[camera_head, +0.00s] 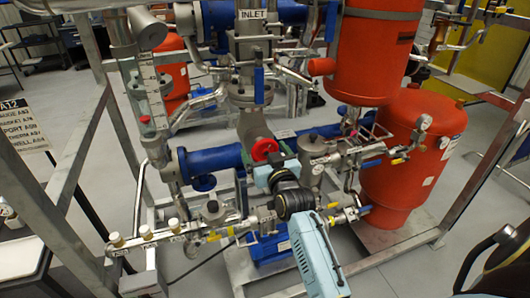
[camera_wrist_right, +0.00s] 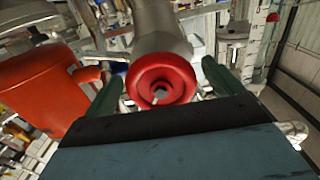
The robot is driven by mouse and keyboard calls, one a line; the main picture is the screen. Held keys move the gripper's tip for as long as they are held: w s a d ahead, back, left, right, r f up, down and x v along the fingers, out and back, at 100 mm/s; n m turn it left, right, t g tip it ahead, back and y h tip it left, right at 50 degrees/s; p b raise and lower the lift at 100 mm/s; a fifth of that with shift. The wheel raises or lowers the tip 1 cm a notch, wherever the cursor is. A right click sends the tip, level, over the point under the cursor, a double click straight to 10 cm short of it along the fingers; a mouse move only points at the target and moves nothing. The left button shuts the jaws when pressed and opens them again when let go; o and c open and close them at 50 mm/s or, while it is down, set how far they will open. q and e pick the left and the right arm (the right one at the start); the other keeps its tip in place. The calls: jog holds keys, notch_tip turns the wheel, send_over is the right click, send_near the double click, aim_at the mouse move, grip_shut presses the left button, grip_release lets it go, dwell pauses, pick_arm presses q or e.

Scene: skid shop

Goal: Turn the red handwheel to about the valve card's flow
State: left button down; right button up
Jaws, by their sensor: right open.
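The red handwheel (camera_head: 264,149) sits on a grey valve body in the middle of the skid. In the right wrist view the handwheel (camera_wrist_right: 161,84) faces the camera, with a dark round centre and a small pale mark. My right gripper (camera_head: 270,163) is just in front of and below the wheel. In the wrist view its two dark green fingers (camera_wrist_right: 162,72) stand apart, one on each side of the wheel; I cannot tell whether they touch it. A lettered board (camera_head: 24,130) stands at the far left; I cannot tell whether it is the valve card. My left gripper is not seen.
A vertical scaled tube (camera_head: 148,100) with a red mark stands left of the wheel. Blue pipework (camera_head: 214,158) runs behind it. Red tanks (camera_head: 412,150) stand at the right. Grey frame posts (camera_head: 75,150) cross the left side. Small valves (camera_head: 146,232) line the front.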

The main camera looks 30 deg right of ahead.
jog(key=c, duration=1)
jog(key=shift+o, duration=0.2)
jog(key=n+p, duration=0.2)
jog(key=n, duration=0.1)
jog(key=shift+d+r, duration=0.1)
jog(key=n+p, duration=0.2)
jog(key=n, duration=0.1)
jog(key=shift+n, duration=0.3)
jog(key=n+p, duration=0.1)
jog(key=n, duration=0.3)
jog(key=shift+d+n, duration=0.1)
jog(key=shift+n, duration=0.2)
jog(key=n, duration=0.5)
jog(key=shift+n, duration=0.3)
